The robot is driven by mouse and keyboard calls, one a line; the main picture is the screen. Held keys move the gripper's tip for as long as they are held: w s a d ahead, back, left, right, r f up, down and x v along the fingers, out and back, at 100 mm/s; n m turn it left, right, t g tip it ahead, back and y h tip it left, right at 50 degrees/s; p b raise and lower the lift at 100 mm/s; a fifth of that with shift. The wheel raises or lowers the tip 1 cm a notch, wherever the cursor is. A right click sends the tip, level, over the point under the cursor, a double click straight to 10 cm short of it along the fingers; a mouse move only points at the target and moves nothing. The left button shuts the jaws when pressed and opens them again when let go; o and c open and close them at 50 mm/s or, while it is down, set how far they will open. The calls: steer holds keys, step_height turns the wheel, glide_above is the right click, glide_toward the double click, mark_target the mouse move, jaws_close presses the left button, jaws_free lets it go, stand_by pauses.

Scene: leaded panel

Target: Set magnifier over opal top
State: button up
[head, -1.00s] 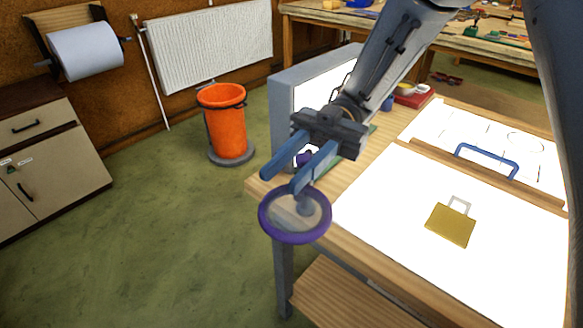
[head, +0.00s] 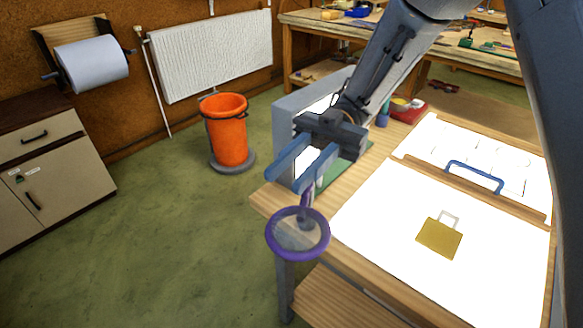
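The magnifier (head: 268,240) has a purple ring around a clear lens and a short purple stem. The gripper's two blue fingers stand apart with a visible gap. The stem's upper end shows by the right fingertip; I cannot tell whether they touch. A bright white top (head: 385,205), which may be the opal top, lies on the wooden table at the right. An ochre square (head: 439,239) with a pale looped tab lies on it.
A wooden bar with a blue handle (head: 474,174) separates the near white top from a far lit panel (head: 455,148) with thin pieces. A red tray (head: 408,110) stands behind. An orange bin (head: 227,132) stands on the open green floor.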

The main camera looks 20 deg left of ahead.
steer(key=shift+r+p, duration=2.35)
steer(key=shift+p, duration=0.9)
